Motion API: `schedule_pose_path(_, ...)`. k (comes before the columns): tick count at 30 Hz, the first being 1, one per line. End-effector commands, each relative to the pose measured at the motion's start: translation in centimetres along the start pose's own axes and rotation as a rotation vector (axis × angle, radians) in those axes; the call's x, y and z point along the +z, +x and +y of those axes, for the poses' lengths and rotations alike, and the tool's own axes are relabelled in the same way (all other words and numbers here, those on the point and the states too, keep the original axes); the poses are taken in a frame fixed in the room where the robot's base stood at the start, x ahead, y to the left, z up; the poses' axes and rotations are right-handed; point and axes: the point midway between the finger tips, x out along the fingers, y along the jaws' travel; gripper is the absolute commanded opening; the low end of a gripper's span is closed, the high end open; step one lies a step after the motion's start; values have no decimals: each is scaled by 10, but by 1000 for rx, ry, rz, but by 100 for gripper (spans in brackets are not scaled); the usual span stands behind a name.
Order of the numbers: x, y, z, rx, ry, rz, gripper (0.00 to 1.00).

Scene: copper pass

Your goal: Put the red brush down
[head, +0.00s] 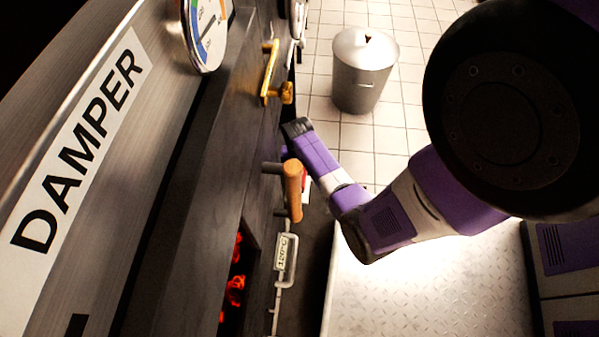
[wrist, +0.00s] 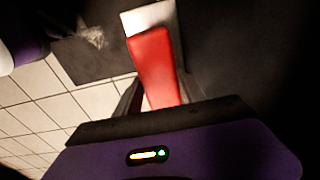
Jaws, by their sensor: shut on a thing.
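The red brush (wrist: 153,65) shows in the wrist view as a flat red piece, narrowing toward my gripper. My gripper (wrist: 160,92) is shut on it, with dark fingers at its sides. A pale grey strip borders the red at its far end and right side; I cannot tell if it is part of the brush. In the head view, a small patch of red and white (head: 305,188) shows beside a wooden handle, perhaps the brush, mostly hidden. My gripper's fingertips are not clear in the head view.
A dark cooker front with a DAMPER label (head: 80,150) fills the left. From it stick out a yellow lever (head: 268,75), a wooden handle (head: 293,190) and a rail with a temperature tag (head: 285,252). Red coals (head: 236,285) glow below. A metal bin (head: 364,75) stands on white tiles.

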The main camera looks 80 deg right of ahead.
Motion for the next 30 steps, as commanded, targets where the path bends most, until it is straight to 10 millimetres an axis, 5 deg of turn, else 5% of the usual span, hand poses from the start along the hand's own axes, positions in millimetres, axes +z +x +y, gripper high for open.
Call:
schedule_pose_path(14, 1, 6, -1, -1, 0, 1, 0)
schedule_pose_path(15, 1, 6, -1, 0, 0, 0, 51)
schedule_pose_path(18, 1, 5, -1, 0, 0, 0, 68)
schedule_pose_path(30, 1, -1, -1, 0, 0, 0, 68)
